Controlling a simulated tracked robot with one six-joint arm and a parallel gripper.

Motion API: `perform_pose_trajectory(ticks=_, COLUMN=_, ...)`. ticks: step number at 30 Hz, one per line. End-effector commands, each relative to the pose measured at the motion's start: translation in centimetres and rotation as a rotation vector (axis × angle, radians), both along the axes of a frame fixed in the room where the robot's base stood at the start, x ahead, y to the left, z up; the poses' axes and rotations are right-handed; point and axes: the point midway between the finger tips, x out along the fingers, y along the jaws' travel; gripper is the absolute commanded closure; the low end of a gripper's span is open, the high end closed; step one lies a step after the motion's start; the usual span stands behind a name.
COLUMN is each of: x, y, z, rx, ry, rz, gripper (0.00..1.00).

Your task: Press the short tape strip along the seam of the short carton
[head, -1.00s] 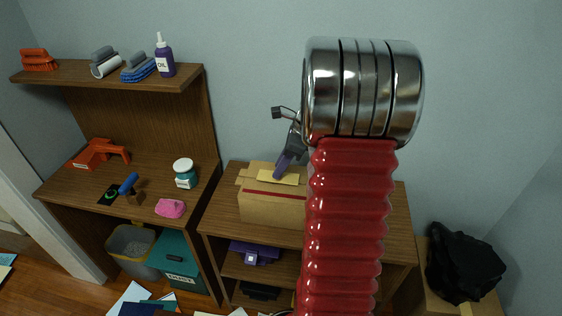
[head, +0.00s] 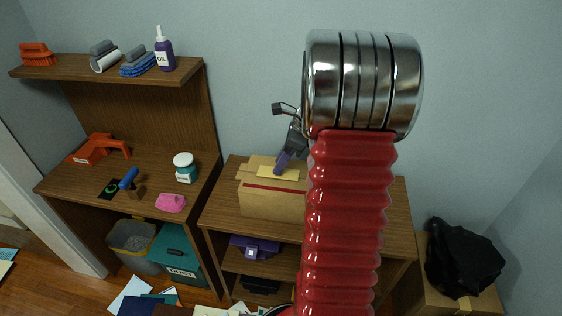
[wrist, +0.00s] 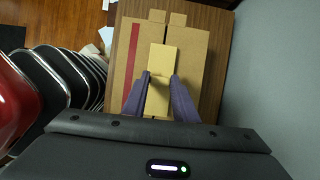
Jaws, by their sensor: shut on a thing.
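The carton (head: 272,202) is a tan box with a dark red stripe along one side, on top of the wooden cabinet. In the wrist view the carton (wrist: 192,60) shows a dark seam running lengthwise along its top. The tape strip (wrist: 163,58) is pale yellow and lies in line with the seam, covering part of it. The strip also shows in the head view (head: 279,173). My gripper (wrist: 160,82) has purple fingers on both sides of the strip, shut on it, low over the carton top. Whether the strip lies fully flat, I cannot tell.
My red arm hides the carton's right end in the head view. Left of the cabinet is a desk (head: 85,184) with an orange tool, a white jar (head: 184,168) and a pink item. A black bag (head: 463,262) sits at right. The wall (wrist: 265,85) is close beside the carton.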

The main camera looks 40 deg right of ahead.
Motion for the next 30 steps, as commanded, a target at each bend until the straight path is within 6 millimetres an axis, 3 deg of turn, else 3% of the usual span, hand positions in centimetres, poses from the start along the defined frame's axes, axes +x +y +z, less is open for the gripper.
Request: perform_pose_trajectory(ticks=30, x=-0.04, y=-0.08, z=-1.03, rx=0.0, ry=0.0, rz=-0.001, gripper=1.0)
